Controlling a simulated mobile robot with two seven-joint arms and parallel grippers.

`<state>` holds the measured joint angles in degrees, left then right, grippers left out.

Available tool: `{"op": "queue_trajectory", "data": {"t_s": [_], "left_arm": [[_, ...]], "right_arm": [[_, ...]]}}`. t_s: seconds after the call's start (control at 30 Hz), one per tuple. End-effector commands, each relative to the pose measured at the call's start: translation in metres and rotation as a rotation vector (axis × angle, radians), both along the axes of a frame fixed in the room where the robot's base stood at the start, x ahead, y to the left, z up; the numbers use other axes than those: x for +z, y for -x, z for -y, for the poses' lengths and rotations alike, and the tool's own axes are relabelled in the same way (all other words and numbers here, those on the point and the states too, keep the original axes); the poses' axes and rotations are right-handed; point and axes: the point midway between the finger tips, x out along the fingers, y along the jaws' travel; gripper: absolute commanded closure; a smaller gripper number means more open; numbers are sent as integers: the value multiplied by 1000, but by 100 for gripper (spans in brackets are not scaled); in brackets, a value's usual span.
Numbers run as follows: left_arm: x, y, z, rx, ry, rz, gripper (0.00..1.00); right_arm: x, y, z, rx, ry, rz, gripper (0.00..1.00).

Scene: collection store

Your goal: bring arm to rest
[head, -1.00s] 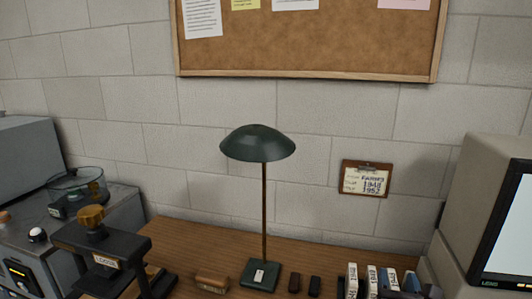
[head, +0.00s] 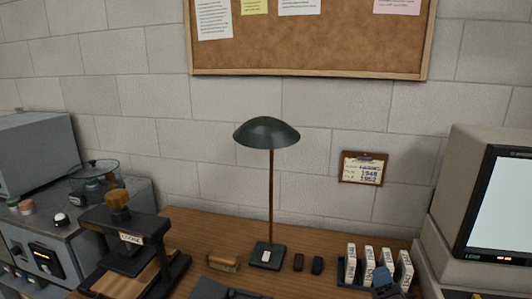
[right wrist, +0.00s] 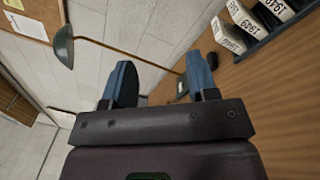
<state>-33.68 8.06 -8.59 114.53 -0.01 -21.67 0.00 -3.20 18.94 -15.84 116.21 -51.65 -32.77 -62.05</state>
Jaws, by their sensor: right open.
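My right gripper (right wrist: 161,78) shows in the right wrist view with its two blue fingers apart and nothing between them. In the head view a blue part of my right gripper (head: 383,281) shows at the lower right, in front of the row of white labelled boxes (head: 369,262). I cannot tell whether it touches them. My left gripper is in neither view.
A green lamp (head: 267,132) stands on the wooden desk (head: 205,226). A brown-handled brush (head: 223,262) and two small dark blocks lie near its base. A black press (head: 130,240) stands left, a monitor (head: 480,190) right. A clipboard (head: 362,168) hangs on the wall.

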Motion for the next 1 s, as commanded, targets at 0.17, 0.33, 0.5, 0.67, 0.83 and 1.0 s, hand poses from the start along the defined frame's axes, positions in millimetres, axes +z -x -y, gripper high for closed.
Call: {"op": "queue_trajectory", "data": {"t_s": [0.17, 0.33, 0.5, 0.67, 0.83, 1.0], "left_arm": [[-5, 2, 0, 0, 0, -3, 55], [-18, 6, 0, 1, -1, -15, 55], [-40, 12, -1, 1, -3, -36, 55], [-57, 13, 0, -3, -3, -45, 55], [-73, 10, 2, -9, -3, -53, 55], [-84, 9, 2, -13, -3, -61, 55]], "right_arm": [[-31, 8, -6, 65, -508, -32, 47], [-79, 28, -10, 65, -1044, -94, 47], [-146, 67, -11, -36, -1601, -160, 47], [-212, 118, -6, -207, -1974, -195, 47], [-266, 170, 2, -371, -2065, -218, 47], [-295, 206, 8, -471, -2062, -233, 47]]}}
